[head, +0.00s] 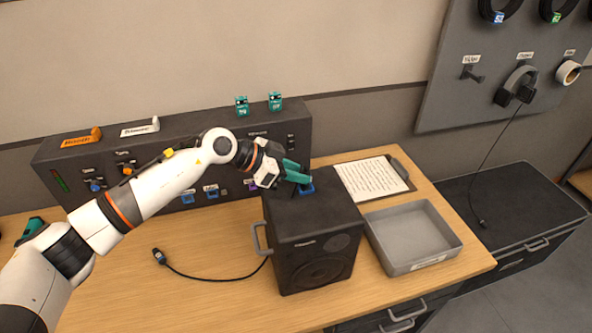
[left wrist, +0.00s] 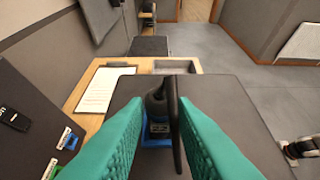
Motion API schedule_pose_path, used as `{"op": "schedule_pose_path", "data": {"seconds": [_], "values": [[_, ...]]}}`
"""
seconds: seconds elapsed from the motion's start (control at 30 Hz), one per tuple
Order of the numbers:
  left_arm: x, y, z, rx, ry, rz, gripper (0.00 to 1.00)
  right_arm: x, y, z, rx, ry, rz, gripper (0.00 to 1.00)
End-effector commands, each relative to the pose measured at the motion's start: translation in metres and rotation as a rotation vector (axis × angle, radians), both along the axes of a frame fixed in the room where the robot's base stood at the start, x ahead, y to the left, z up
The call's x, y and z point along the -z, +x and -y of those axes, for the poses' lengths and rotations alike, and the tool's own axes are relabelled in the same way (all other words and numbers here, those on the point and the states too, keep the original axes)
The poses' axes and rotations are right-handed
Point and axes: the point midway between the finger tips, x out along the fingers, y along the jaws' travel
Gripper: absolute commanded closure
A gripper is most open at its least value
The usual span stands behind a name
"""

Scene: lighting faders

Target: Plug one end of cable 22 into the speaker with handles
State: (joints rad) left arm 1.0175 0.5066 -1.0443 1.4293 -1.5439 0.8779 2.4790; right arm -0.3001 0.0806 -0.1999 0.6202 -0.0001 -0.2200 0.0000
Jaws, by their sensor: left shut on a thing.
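The black speaker (head: 315,225) stands on the wooden table with a handle (head: 258,238) on its left side; its top also shows in the left wrist view (left wrist: 215,95). A blue socket (head: 307,189) is on its top. My left gripper (head: 298,178), with teal fingers, is low over the socket. In the left wrist view it is shut on a black cable plug (left wrist: 158,105), directly at the blue socket (left wrist: 155,143). How deep the plug sits cannot be told. A black cable end (head: 159,256) lies on the table, its cable running behind the speaker. No number is readable. My right gripper is not seen.
A dark mixing console (head: 75,155) with small teal devices (head: 242,105) on top stands behind the speaker. A grey tray (head: 412,235) and a clipboard (head: 373,178) lie right of it. A pegboard (head: 490,85) holds coils and headphones. The table's front left is clear.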

Motion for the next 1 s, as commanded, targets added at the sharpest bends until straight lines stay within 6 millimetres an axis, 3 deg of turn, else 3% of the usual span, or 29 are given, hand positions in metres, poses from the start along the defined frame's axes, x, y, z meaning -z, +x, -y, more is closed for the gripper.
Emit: {"op": "schedule_pose_path", "data": {"seconds": [0.4,0.43,0.57,0.87,1.0], "values": [[0.0,0.0,0.0,0.001,0.0,-0.001,1.0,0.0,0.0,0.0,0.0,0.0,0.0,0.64],[0.0,0.0,0.0,0.001,0.0,-0.001,0.71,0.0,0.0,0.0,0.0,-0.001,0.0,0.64],[0.0,0.0,0.0,0.001,0.0,-0.001,0.51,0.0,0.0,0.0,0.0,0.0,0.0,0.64],[0.0,0.0,-0.001,0.0,0.001,0.0,0.51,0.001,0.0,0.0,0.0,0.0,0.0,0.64],[-0.007,-0.003,-0.013,-0.002,0.001,0.001,0.51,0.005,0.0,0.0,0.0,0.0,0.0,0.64]]}}
